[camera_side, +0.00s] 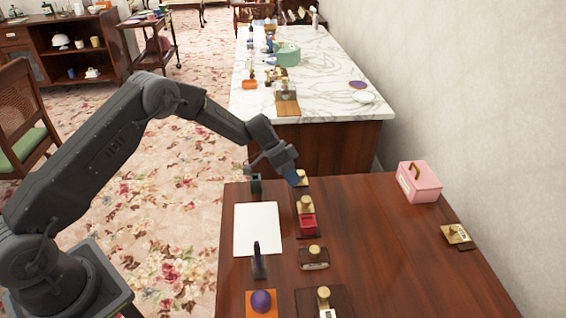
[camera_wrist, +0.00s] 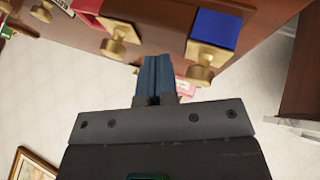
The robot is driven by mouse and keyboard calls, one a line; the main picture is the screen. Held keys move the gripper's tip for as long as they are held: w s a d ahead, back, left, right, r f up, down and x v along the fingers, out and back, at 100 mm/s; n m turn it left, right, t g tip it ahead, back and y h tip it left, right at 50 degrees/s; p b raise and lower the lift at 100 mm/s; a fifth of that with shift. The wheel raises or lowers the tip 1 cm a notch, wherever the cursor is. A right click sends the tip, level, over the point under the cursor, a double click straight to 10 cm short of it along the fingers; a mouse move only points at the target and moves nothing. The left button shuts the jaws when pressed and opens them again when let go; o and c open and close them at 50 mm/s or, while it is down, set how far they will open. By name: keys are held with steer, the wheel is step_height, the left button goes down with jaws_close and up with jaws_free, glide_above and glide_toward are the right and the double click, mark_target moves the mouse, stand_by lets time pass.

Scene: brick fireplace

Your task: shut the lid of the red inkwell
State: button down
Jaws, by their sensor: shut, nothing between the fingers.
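The red inkwell (camera_side: 308,226) stands on the brown desk in the side view, right of the white sheet. Its brass lid (camera_side: 305,203) is raised at the far side of the red body, with a round knob. In the wrist view the red body (camera_wrist: 87,8) is cut by the top edge, and its brass lid and knob (camera_wrist: 117,38) show beside it. My gripper (camera_side: 297,179) is shut and empty, beyond the red inkwell and apart from its lid. In the wrist view the closed fingertips (camera_wrist: 153,62) lie between the red and blue inkwells.
A blue inkwell (camera_wrist: 215,28) with a brass lid is close to my fingers. A pink box (camera_side: 419,182) stands at the right. The white sheet (camera_side: 257,229), a dark upright item (camera_side: 257,262) and another brass-knobbed inkwell (camera_side: 314,258) are nearby. The desk's right middle is mostly clear.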

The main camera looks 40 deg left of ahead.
mark_target(301, 213)
steer(key=shift+s+d+f, duration=0.1)
steer(key=shift+s+d, duration=0.25)
steer(key=shift+d, duration=0.25)
steer(key=shift+s+d+f, duration=0.1)
steer(key=shift+s+d, duration=0.2)
steer(key=shift+d, duration=0.35)
steer(key=shift+s+d, duration=0.35)
steer(key=shift+d, duration=0.25)
steer(key=shift+s+d, duration=1.85)
steer(key=shift+d, duration=0.05)
steer(key=shift+s, duration=0.1)
